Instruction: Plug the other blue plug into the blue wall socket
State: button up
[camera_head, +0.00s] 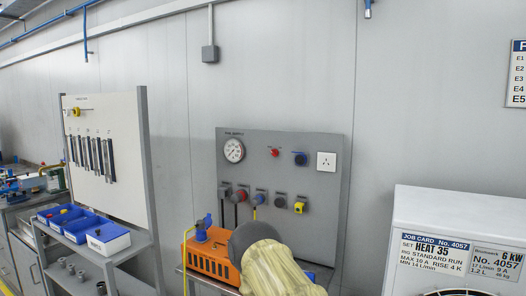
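A grey panel (330,185) stands against the wall in the middle. A blue piece (203,226) stands on the orange unit (208,257). Another bit of blue (310,276) shows beside my arm, mostly hidden. My arm's grey and beige links cover the bottom middle. My gripper does not show.
The panel also carries a gauge (234,150), a red button (275,152) and a white outlet (326,161). A white cabinet (458,215) with a job card stands at the right. Blue bins (80,226) sit on a cart at the left, below a white board (103,150).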

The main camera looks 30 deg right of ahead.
aim_at(255, 202)
jog(key=i, duration=0.6)
jog(key=z, duration=0.75)
jog(key=i, duration=0.5)
jog(key=z, duration=0.55)
